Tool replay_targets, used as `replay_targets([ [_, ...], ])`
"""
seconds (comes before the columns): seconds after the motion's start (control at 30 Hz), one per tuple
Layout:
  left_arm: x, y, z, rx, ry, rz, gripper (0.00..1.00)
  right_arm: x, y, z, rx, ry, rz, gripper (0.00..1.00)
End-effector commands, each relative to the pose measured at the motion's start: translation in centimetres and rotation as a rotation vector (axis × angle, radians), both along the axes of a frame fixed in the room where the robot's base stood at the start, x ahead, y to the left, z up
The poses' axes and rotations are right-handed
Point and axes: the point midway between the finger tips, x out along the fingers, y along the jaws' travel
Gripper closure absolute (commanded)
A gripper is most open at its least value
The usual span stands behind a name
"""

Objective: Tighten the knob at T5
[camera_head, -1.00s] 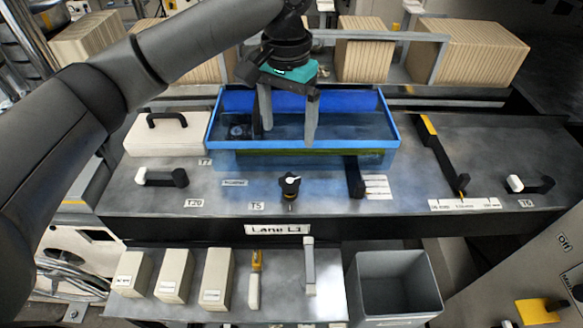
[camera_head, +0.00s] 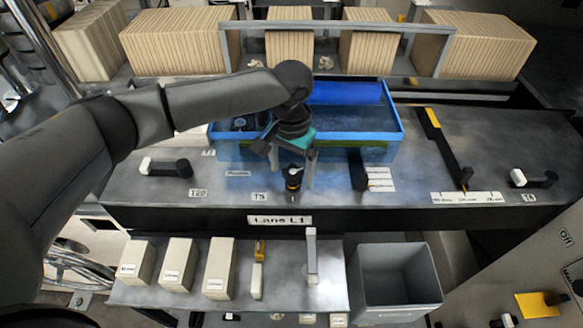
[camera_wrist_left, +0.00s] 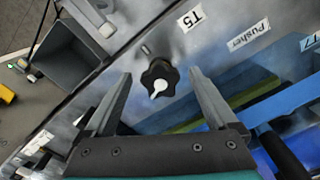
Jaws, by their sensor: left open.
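The T5 knob (camera_head: 292,178) is a black lobed knob with a white pointer, standing on the grey deck beside the T5 label (camera_head: 259,196). The knob also shows in the left wrist view (camera_wrist_left: 160,78), with the T5 label (camera_wrist_left: 191,18) above it. My left gripper (camera_head: 292,184) is over the knob, its two fingers open on either side of it. In the wrist view the fingers (camera_wrist_left: 162,85) flank the knob with gaps on both sides, so they do not appear to touch it. My right gripper is not in view.
A blue tank (camera_head: 402,135) stands right behind the knob. A black lever (camera_head: 358,170) is to its right, and a handle (camera_head: 165,167) is to its left. A lower shelf (camera_head: 140,293) holds several beige boxes, with a grey bin (camera_head: 395,275) beside it.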

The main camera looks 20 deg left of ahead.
Motion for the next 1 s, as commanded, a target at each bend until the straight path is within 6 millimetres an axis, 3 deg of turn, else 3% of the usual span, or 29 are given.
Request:
replay_targets([
  [0.17, -0.01, -0.01, 0.00, 0.000, 0.000, 0.000, 0.11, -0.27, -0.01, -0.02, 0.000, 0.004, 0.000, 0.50],
  [0.9, 0.00, 0.01, 0.05, 0.000, 0.000, 0.000, 0.94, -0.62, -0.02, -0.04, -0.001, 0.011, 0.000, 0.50],
  [1.0, 0.00, 0.01, 0.06, 0.000, 0.000, -0.001, 0.94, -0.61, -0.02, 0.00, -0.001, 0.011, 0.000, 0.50],
])
